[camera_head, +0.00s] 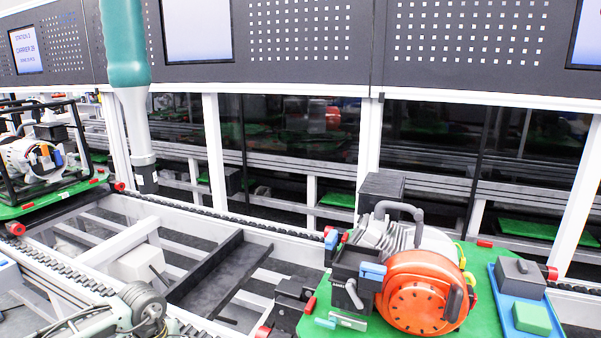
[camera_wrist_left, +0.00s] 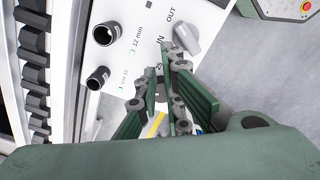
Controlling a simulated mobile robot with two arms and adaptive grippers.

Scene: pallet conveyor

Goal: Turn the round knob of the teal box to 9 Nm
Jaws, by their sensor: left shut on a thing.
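In the left wrist view a white panel (camera_wrist_left: 125,50) carries a grey pointer knob (camera_wrist_left: 185,36) near the words IN and OUT, and black round sockets (camera_wrist_left: 106,33) marked in mm. My left gripper (camera_wrist_left: 163,78) has its green fingers near this panel, below the grey knob. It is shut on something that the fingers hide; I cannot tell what. A yellow and blue patch shows between the fingers. I cannot make out a teal box or a 9 Nm mark in either view. My right gripper is not in view.
In the head view a green carrier (camera_head: 493,318) at the right bears an orange round housing (camera_head: 422,292). Another carrier (camera_head: 40,203) stands at the left on the conveyor. An open black tray (camera_head: 212,275) lies between the rails. A dark perforated wall (camera_head: 440,45) runs behind.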

